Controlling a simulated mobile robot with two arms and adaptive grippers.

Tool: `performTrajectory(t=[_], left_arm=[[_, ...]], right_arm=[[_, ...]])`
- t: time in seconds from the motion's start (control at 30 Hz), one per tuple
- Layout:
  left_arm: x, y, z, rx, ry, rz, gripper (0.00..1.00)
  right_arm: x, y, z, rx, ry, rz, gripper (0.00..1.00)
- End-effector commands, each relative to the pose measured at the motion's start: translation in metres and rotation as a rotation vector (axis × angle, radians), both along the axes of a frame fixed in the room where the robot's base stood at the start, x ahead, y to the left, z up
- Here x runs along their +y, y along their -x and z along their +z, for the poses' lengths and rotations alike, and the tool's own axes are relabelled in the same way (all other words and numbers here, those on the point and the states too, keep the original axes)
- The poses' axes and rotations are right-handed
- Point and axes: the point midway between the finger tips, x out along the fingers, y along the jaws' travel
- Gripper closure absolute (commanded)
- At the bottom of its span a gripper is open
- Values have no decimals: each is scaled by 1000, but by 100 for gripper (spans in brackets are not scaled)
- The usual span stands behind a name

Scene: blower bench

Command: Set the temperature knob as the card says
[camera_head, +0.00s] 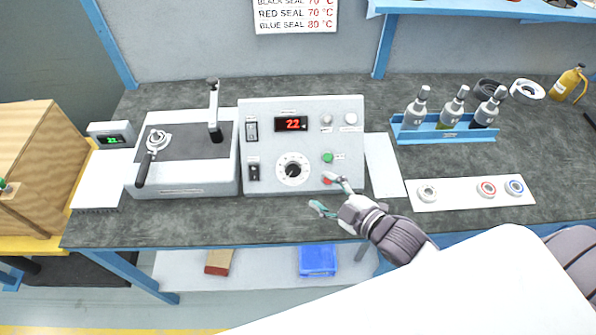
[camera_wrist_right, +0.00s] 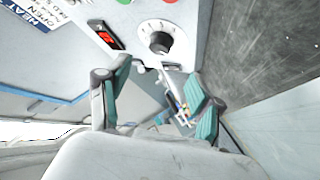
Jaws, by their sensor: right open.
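The control panel (camera_head: 262,182) stands on the bench with a red display (camera_head: 291,124) that reads 22. Its round temperature knob (camera_head: 293,169) sits on a white dial at the lower middle, dark in the centre; in the right wrist view the knob (camera_wrist_right: 159,42) shows at the top, beyond the fingers. The card (camera_head: 295,14) on the wall reads black seal 70, red seal 70, blue seal 80 °C; its top is cut off. My right gripper (camera_head: 332,194) is open and empty, in front of the panel's lower right, apart from the knob. My left gripper is not in view.
A green button (camera_head: 327,157) and a red button (camera_head: 327,179) are right of the knob. A press-like device (camera_head: 187,170) stands left of the panel.

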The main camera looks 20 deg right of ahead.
Motion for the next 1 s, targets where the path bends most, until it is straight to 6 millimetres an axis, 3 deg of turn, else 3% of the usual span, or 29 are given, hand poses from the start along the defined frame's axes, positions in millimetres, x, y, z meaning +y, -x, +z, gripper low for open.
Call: performTrajectory(t=[0.2,0.43,0.9,1.0], left_arm=[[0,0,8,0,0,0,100],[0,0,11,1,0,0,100],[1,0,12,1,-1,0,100],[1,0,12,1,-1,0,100]], right_arm=[[18,-45,-11,-1,-2,-1,35],[31,-76,-23,1,-1,-2,35],[36,-87,-28,2,-1,-1,35],[36,-87,-28,2,-1,-1,51]])
